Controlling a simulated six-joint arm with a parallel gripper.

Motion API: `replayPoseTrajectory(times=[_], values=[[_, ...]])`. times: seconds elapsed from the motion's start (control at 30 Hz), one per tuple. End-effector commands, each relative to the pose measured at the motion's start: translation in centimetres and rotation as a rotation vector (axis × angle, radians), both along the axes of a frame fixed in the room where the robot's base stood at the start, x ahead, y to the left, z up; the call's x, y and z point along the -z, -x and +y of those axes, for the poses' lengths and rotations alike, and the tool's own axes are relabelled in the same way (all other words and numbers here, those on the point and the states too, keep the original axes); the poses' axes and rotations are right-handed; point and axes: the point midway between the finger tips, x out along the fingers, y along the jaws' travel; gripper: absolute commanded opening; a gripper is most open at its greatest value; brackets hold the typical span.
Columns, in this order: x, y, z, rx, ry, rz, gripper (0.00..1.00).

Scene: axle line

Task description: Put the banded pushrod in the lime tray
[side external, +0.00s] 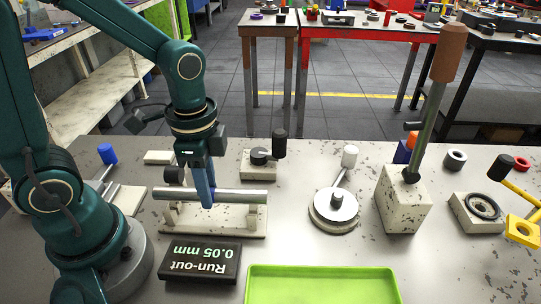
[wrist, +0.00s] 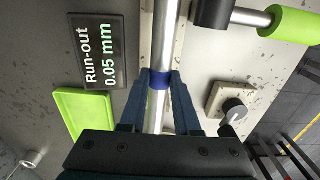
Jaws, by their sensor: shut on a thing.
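The banded pushrod (side external: 235,196) is a long silver rod with a blue band, which shows in the wrist view (wrist: 158,81). It lies level along the cream rest (side external: 225,225); I cannot tell whether it touches the supports. My gripper (side external: 206,200) points down over the rod's middle. In the wrist view my gripper (wrist: 158,88) has its blue fingers on both sides of the rod at the band, shut on it. The lime tray (side external: 320,272) is at the front edge of the bench and looks empty.
The black run-out display (side external: 201,262) lies between the rest and the front edge, left of the tray. A round dial stand (side external: 334,210) and a block with a tall brown-handled lever (side external: 404,200) stand to the right. A black-knobbed block (side external: 262,160) sits behind the rod.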

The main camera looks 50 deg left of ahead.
Motion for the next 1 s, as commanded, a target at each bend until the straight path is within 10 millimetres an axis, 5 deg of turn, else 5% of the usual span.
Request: replayPoseTrajectory(times=[0.2, 0.67, 0.7, 0.73, 1.0], values=[[2.3, 0.1, 0.0, 0.000, 0.000, 0.004, 0.00], [2.8, 0.0, 0.1, 0.000, 0.000, 0.001, 0.00], [2.8, 0.0, 0.0, 0.000, 0.000, 0.001, 0.46], [2.8, 0.0, 0.1, 0.000, -0.001, 0.001, 0.57], [2.8, 0.0, 0.1, 0.000, -0.001, 0.001, 0.60]])
